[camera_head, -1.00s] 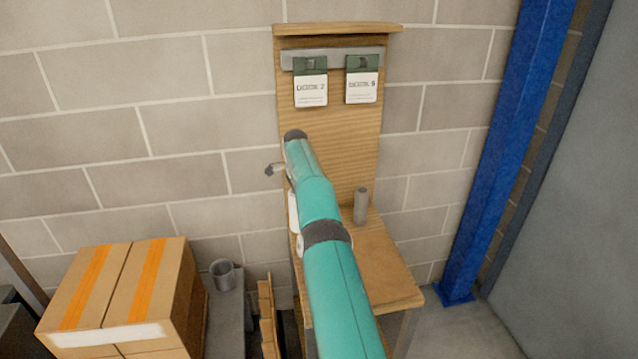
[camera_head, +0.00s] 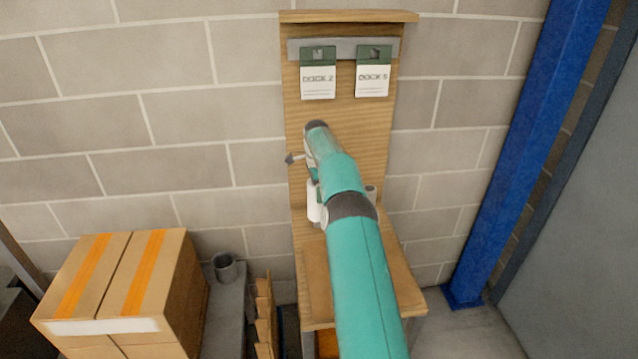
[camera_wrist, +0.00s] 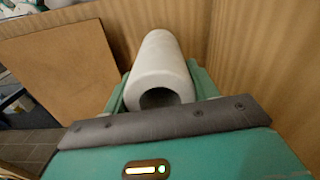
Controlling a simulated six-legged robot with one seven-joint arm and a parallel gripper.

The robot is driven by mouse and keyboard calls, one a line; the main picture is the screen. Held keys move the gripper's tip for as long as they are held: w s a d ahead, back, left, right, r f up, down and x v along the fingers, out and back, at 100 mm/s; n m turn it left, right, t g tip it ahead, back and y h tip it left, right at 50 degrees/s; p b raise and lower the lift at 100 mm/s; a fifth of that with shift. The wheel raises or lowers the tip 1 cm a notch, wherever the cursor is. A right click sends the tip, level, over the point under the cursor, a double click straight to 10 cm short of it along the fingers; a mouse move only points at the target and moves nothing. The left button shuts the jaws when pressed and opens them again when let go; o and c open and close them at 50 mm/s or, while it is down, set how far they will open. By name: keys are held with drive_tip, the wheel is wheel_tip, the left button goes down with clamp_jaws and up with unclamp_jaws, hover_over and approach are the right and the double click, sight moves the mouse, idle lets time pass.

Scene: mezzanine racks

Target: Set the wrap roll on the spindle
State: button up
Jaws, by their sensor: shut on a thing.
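The wrap roll (camera_wrist: 160,62) is a white hollow cylinder, held between the teal fingers of my gripper (camera_wrist: 158,85) in the wrist view. Its dark open end faces the wrist camera. In the head view a part of the white roll (camera_head: 314,203) shows left of my arm, above the wooden bench; my arm hides the rest and my fingertips. The spindle (camera_head: 372,191) is a grey upright peg on the bench. Only its top shows, just right of my arm, and its base is hidden. The roll appears left of the spindle and apart from it.
A wooden bench (camera_head: 400,285) has a tall backboard (camera_head: 345,125) with two cards, DOCK 2 (camera_head: 318,82) and DOCK 5 (camera_head: 372,80). A brown panel (camera_wrist: 60,75) lies beside the roll. Taped cartons (camera_head: 120,285) and a grey cup (camera_head: 224,267) stand left; a blue post (camera_head: 520,150) stands right.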

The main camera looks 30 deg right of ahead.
drive_tip(key=shift+f, duration=2.25)
drive_tip(key=o, duration=1)
